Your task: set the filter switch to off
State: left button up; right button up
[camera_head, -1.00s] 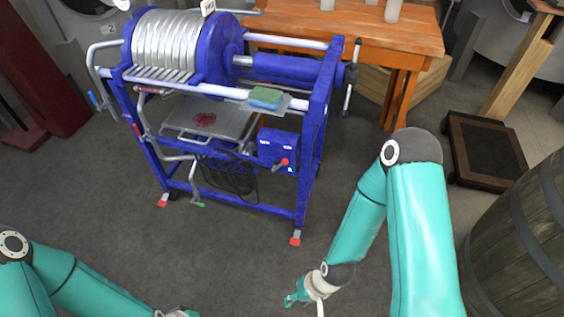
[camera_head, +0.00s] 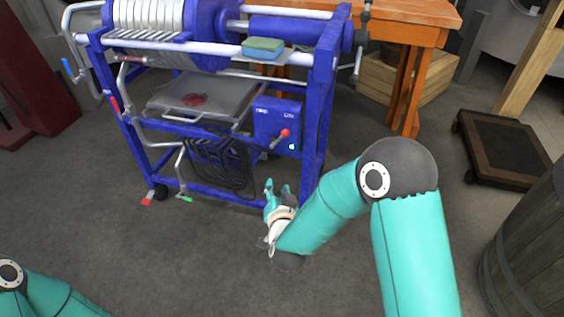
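The filter (camera_head: 319,105) is a blue frame on wheels with silver plates at the upper left. Its blue switch box (camera_head: 268,115) sits low on the right side, with a red-knobbed switch lever (camera_head: 280,138) pointing up to the right and a small pale light beside it. The labels are too small to read. My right gripper (camera_head: 277,187) is below the switch box, fingers pointing up towards it. The fingers are spread with nothing between them, apart from the lever. My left gripper is outside the view; only its arm shows at lower left.
An orange wooden table (camera_head: 425,25) stands behind, with a wooden crate (camera_head: 385,80) beneath. A dark wheeled dolly (camera_head: 500,150) and a barrel (camera_head: 530,250) are at right. A green sponge (camera_head: 263,45) lies on the filter's rail. Floor in front is clear.

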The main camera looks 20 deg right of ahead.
aim_at(283, 137)
jog(key=w+d+r+m+h+b, duration=0.1)
jog(key=w+d, duration=0.1)
jog(key=w, duration=0.3)
jog(key=w+d+r+m+t+h+b, duration=0.1)
jog(key=w+d+b, duration=0.1)
jog(key=w, duration=0.4)
jog(key=w+d+r+t+h+b, duration=0.1)
jog(key=w+d+b, duration=0.1)
jog(key=w, duration=0.4)
jog(key=shift+d+r+m, duration=0.2)
jog(key=shift+d+m, duration=0.15)
jog(key=shift+m, duration=0.05)
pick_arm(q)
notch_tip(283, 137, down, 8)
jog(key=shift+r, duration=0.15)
pick_arm(e)
grip_shut()
jog(key=shift+h, duration=0.3)
jog(key=shift+d, duration=0.15)
